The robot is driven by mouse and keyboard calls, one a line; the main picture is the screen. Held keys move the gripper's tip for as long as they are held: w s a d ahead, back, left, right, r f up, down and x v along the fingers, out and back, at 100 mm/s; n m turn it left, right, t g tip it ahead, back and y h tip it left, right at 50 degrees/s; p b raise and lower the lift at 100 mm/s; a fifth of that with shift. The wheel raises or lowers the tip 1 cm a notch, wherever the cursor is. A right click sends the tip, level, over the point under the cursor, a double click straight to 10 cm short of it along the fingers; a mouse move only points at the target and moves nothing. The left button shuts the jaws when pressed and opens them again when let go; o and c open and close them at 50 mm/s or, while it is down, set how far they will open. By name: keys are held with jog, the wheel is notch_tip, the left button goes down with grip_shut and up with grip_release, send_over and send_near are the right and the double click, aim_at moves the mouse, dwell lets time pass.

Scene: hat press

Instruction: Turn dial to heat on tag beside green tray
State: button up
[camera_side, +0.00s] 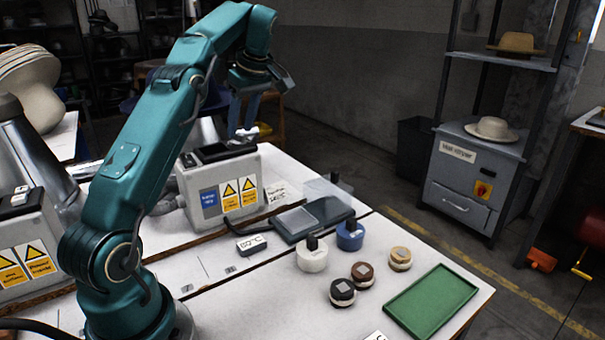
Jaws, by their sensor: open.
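The green tray (432,301) lies flat and empty at the table's right corner. A white tag (376,336) beside it, at the bottom edge, is cut off by the frame, so its marking cannot be read. A small grey block with a white label (252,243), apparently a temperature in °C, stands mid-table. A grey control box (219,184) with blue and yellow warning labels stands behind it. I cannot clearly make out a dial on either.
A white knobbed piece (312,256) and a blue one (351,235) stand near a dark flat unit with a clear lid (313,217). Black (343,292), brown (363,274) and cream (400,258) round pieces sit left of the tray. A hat dryer cabinet (472,178) stands at right.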

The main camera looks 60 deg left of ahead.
jog(key=w+d, duration=0.3)
jog(key=d, duration=0.8)
jog(key=shift+d, duration=0.2)
jog(key=shift+d, duration=0.1)
jog(key=s+d+r+m+t, duration=0.4)
jog(key=s+d+r+m, duration=0.2)
jog(key=s+d+r, duration=0.15)
jog(key=s+d+f+m+t+h, duration=0.2)
jog(key=s+d+f+m+h, duration=0.2)
jog(key=s+d+f+m, duration=0.4)
notch_tip(320, 180, down, 4)
jog(key=d+m, duration=0.1)
jog(key=m, duration=0.6)
jog(key=shift+s+d+f+t, duration=0.15)
jog(key=shift+s+d+t, duration=0.15)
jog(key=shift+s+t, duration=0.1)
